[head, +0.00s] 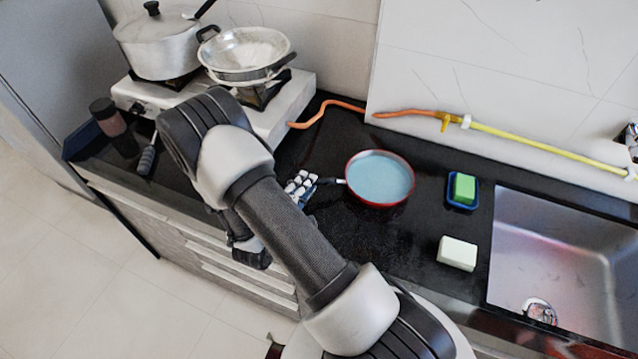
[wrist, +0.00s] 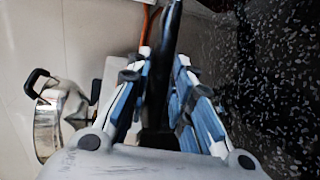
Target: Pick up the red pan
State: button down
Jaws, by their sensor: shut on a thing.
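The red pan (head: 380,178) sits on the black counter, with a red rim, a light blue inside and a dark handle pointing left. My gripper (head: 303,185) is at the left end of that handle, partly hidden by my arm. In the wrist view my gripper (wrist: 164,70) has its fingers on both sides of the dark handle (wrist: 172,35), shut on it. The pan's bowl cannot be made out in the wrist view. I cannot tell any gap between pan and counter.
A stove (head: 285,110) at the back left holds a lidded pot (head: 160,45) and a metal wok (head: 245,55). A green sponge (head: 464,188) in a blue dish and a white block (head: 457,253) lie right of the pan, before the sink (head: 560,250). An orange hose (head: 325,107) runs behind.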

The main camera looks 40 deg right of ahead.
notch_tip(320, 180, up, 20)
jog(key=p, duration=0.7)
jog(key=shift+f, duration=0.15)
jog(key=shift+a, duration=0.1)
dwell(0.4)
